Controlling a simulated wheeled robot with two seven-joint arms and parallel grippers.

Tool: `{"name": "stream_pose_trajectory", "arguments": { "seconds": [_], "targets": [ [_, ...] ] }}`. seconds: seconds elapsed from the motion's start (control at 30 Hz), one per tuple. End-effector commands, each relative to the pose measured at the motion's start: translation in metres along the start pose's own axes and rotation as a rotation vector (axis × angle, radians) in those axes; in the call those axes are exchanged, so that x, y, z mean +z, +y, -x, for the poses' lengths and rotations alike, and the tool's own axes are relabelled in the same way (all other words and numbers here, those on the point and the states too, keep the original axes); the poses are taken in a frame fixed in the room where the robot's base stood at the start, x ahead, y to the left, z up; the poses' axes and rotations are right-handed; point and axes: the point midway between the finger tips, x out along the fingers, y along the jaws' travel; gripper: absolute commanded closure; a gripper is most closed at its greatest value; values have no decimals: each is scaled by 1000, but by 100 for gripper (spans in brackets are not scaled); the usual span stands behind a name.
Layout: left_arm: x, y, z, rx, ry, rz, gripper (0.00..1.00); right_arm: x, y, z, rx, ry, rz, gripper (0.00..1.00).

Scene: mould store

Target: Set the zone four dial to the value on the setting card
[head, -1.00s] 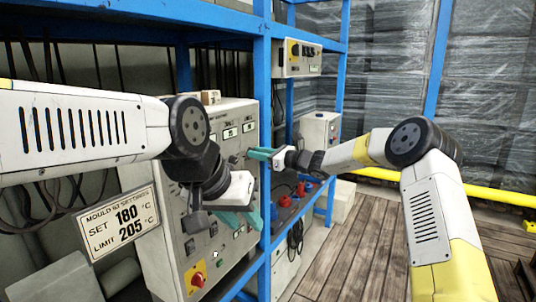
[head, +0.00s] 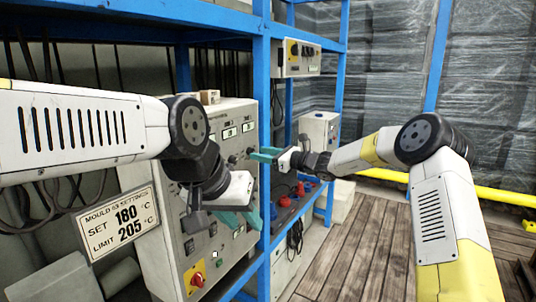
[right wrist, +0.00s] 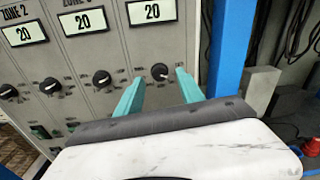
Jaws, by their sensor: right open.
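The grey control panel (head: 222,165) stands in the blue rack. In the right wrist view the zone four dial (right wrist: 159,72), a black round knob, is the rightmost dial, below a display reading 20 (right wrist: 152,12). My right gripper (head: 265,154) is open; its teal fingertips (right wrist: 158,82) stand either side of that dial, apart from it as far as I can tell. The setting card (head: 118,222) at the left reads "Mould 63 settings, set 180 °C, limit 205 °C". My left gripper (head: 240,220) hangs before the lower panel, its teal fingers apart and empty.
Other dials (right wrist: 102,78) sit left of zone four; their displays (right wrist: 82,20) also read 20. A red switch (head: 197,280) is low on the panel. A blue rack post (right wrist: 231,45) stands close right of the dial. The wooden floor at right is clear.

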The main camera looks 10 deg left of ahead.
Motion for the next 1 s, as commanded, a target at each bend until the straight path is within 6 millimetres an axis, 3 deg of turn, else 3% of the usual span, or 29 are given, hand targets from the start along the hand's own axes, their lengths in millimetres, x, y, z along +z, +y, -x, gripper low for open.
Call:
{"name": "stream_pose_trajectory", "arguments": {
  "seconds": [0.1,0.3,0.77,0.87,1.0],
  "targets": [
    [0,0,0,0,0,0,64,0,-1,24,-3,2,1,55],
    [0,0,0,0,0,0,64,0,-1,50,-2,1,1,55],
    [0,0,0,0,0,0,64,2,2,57,6,6,16,55],
    [0,0,0,0,0,0,64,12,18,61,43,40,97,55],
    [0,0,0,0,0,0,64,33,60,84,153,150,345,55]
  ]
}}
